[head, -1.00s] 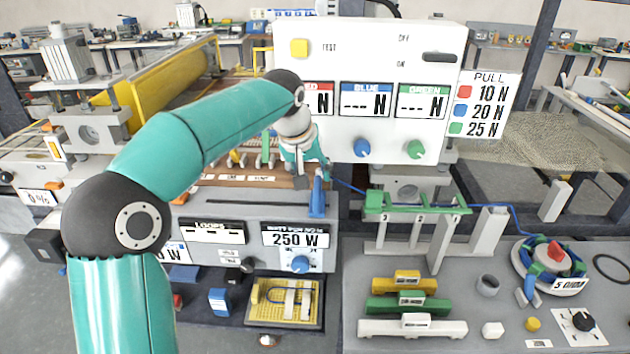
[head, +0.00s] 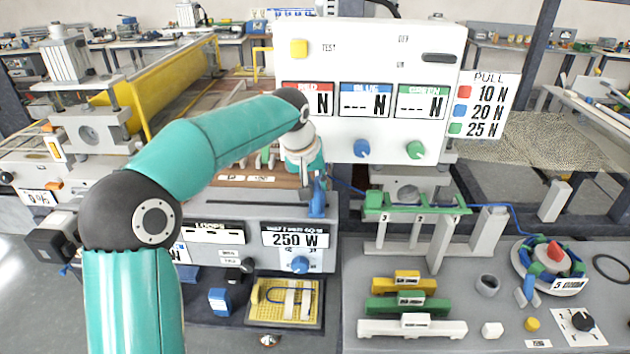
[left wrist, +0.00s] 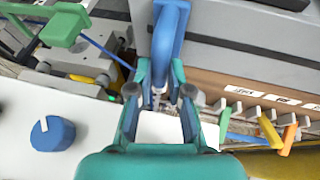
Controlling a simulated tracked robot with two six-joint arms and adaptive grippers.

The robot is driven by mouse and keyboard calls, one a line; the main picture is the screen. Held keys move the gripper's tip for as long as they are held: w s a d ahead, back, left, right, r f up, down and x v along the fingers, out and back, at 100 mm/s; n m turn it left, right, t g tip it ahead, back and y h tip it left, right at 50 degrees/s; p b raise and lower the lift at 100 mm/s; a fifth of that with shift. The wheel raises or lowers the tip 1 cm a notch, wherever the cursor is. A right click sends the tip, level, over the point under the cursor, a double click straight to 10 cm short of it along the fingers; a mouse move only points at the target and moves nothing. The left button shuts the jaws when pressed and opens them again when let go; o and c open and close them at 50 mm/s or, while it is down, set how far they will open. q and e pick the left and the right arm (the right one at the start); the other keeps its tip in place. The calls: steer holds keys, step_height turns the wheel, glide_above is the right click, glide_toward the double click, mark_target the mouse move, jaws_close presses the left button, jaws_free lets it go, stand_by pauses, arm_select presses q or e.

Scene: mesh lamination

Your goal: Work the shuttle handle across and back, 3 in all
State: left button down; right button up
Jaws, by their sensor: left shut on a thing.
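The blue shuttle handle (head: 317,199) stands at the right end of the long dark slot on the grey panel, above the 250 W display. My left gripper (head: 311,184) reaches down to it from behind and is shut on its upper part. In the left wrist view the blue handle (left wrist: 171,35) runs up from between my left gripper's fingertips (left wrist: 161,75), one finger on each side. The fingers hide part of the handle's grip. My right gripper is in neither view.
The slot (head: 245,203) runs left from the handle and is clear. A white control box (head: 350,60) with blue and green knobs stands close behind the gripper. A green rail (head: 425,210) lies just right, with a blue thread passing near it.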

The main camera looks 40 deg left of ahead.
arm_select(q)
steer(key=shift+a, duration=0.15)
steer(key=shift+s+a, duration=0.3)
steer(key=shift+a, duration=0.05)
steer(key=s+a, duration=0.4)
steer(key=a, duration=0.2)
steer(key=s+a+p, duration=0.1)
steer(key=s+a, duration=0.3)
steer(key=a, duration=0.3)
steer(key=s+a, duration=0.4)
steer(key=a, duration=0.3)
steer(key=shift+s+a, duration=0.1)
steer(key=shift+s, duration=0.2)
steer(key=c, duration=1.4)
jaws_free()
steer(key=shift+c, duration=0.2)
steer(key=o, duration=0.3)
steer(key=shift+s+a, duration=0.1)
steer(key=shift+a, duration=0.05)
steer(key=shift+o, duration=0.2)
